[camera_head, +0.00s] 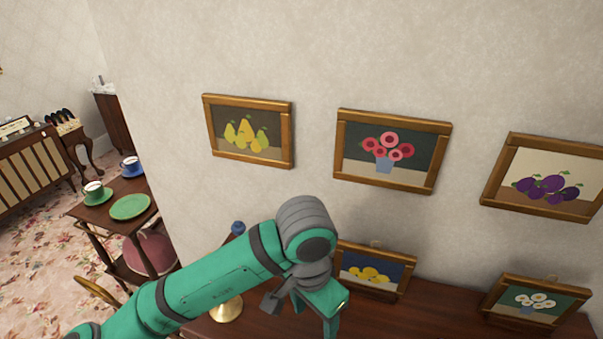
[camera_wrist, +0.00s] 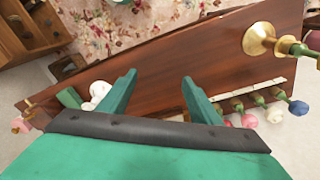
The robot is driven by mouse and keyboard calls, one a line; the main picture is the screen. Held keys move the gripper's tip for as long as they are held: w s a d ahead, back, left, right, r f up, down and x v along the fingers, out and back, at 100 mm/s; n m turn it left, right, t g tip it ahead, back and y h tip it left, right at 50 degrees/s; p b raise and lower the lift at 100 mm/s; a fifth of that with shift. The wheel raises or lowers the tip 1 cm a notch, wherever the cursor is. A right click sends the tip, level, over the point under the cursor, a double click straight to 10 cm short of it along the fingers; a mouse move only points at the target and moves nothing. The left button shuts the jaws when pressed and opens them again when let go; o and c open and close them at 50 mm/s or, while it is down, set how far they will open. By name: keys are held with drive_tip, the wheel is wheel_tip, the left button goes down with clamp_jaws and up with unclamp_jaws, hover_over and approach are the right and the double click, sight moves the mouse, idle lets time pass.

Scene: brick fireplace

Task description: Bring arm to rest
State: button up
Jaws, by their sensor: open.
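My green arm (camera_head: 205,288) reaches up from the lower left in the head view and bends at a grey wrist joint in front of the wall. My gripper (camera_wrist: 160,84) shows in the wrist view with its two green fingers apart and nothing between them. The fingers are over a brown wooden tabletop (camera_wrist: 165,65). In the head view the gripper's green end points down, and its fingertips are partly hidden or out of frame.
A framed lemon picture (camera_head: 368,272) stands close to the right of my wrist, and a white-flower picture (camera_head: 530,300) stands farther right. Pear (camera_head: 250,132), pink-flower (camera_head: 390,150) and plum (camera_head: 545,177) pictures hang above. A brass base (camera_head: 228,309) stands beside my arm.

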drive_tip(key=w+d+r+n+t+h, duration=0.2)
drive_tip(key=w+d+t+h, duration=0.1)
drive_tip(key=d+h, duration=0.3)
drive_tip(key=w+d+r+n+t+h, duration=0.2)
drive_tip(key=d+r+t+h, duration=0.1)
drive_tip(key=d, duration=0.6)
drive_tip(key=w+d+r+n+t+h, duration=0.1)
drive_tip(key=w+d+r+t+h, duration=0.15)
drive_tip(key=d+h, duration=0.35)
drive_tip(key=s+a+f+n+t+y, duration=0.35)
drive_tip(key=a+f+n+y, duration=0.2)
drive_tip(key=f, duration=0.35)
drive_tip(key=s+a+f+n+t+y, duration=0.3)
drive_tip(key=a+f+n+t+y, duration=0.25)
drive_tip(key=f, duration=0.45)
drive_tip(key=s+a+f+m+y, duration=0.1)
drive_tip(key=s+a, duration=0.3)
drive_tip(key=s, duration=0.4)
drive_tip(key=s+a+f+m+g+y, duration=0.1)
drive_tip(key=s+a+f+m+y, duration=0.1)
drive_tip(key=s, duration=0.6)
drive_tip(key=s+a+f+m+g+y, duration=0.1)
drive_tip(key=s+a+f+m, duration=0.2)
drive_tip(key=s+a, duration=0.3)
drive_tip(key=shift+s+a+y, duration=0.2)
drive_tip(key=shift+s+y, duration=0.2)
drive_tip(key=shift+s, duration=0.8)
drive_tip(key=shift+f, duration=0.1)
